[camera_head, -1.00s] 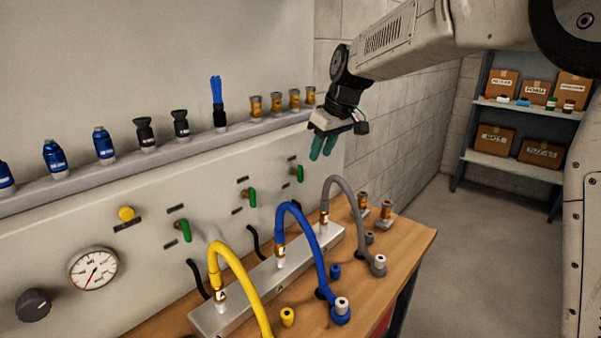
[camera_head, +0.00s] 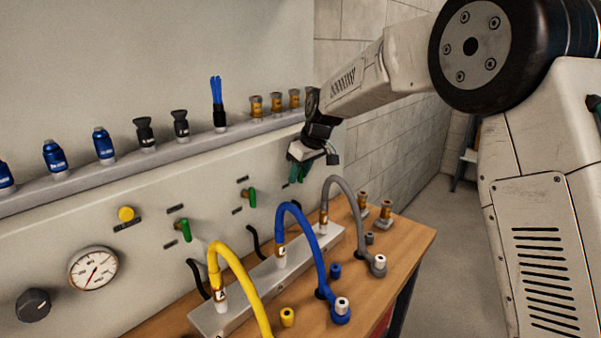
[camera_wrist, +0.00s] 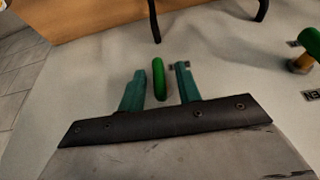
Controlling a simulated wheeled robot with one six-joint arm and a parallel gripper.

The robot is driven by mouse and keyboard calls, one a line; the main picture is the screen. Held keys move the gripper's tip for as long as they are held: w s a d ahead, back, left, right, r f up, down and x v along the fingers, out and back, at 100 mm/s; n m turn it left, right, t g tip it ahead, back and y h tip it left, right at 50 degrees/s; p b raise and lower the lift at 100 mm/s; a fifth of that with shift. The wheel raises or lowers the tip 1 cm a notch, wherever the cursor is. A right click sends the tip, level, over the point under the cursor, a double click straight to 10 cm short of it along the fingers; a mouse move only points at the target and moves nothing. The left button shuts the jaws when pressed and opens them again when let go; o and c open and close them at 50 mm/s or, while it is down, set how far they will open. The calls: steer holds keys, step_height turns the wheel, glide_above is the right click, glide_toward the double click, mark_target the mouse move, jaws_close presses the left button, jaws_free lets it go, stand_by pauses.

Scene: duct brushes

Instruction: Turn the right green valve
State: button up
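The right green valve shows in the wrist view (camera_wrist: 159,79) as an upright green handle between my gripper's two teal fingers. My gripper (camera_wrist: 157,88) is open, with a gap on each side of the handle. In the head view my gripper (camera_head: 298,172) is at the panel's right end and mostly hides that valve. The middle green valve (camera_head: 251,197) and the left green valve (camera_head: 184,230) are on the panel to the left. The middle one also shows at the right edge of the wrist view (camera_wrist: 303,62).
Below the panel, a wooden bench (camera_head: 400,250) carries a metal manifold (camera_head: 255,285) with yellow (camera_head: 240,285), blue (camera_head: 312,240) and grey (camera_head: 352,200) hoses. A ledge (camera_head: 90,182) with several fittings and brushes runs above the valves. A block wall (camera_head: 390,140) stands to the right.

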jaws_close()
steer(key=g+y, duration=0.2)
steer(key=shift+w+d+m+g+y, duration=0.2)
steer(key=shift+m+g+y, duration=0.1)
steer(key=shift+m, duration=0.1)
steer(key=shift+w+d+f+m+g+y, duration=0.1)
steer(key=shift+m+g+y, duration=0.5)
steer(key=shift+g+y, duration=0.9)
steer(key=shift+s+f+m+g+y, duration=0.15)
steer(key=shift+m+g+y, duration=0.7)
steer(key=shift+y, duration=1.2)
steer(key=shift+w+d+f+m+g+y, duration=0.15)
steer(key=shift+m+g+y, duration=0.2)
steer(key=shift+g+y, duration=1.25)
steer(key=shift+a+y, duration=0.1)
steer(key=shift+y, duration=0.25)
jaws_free()
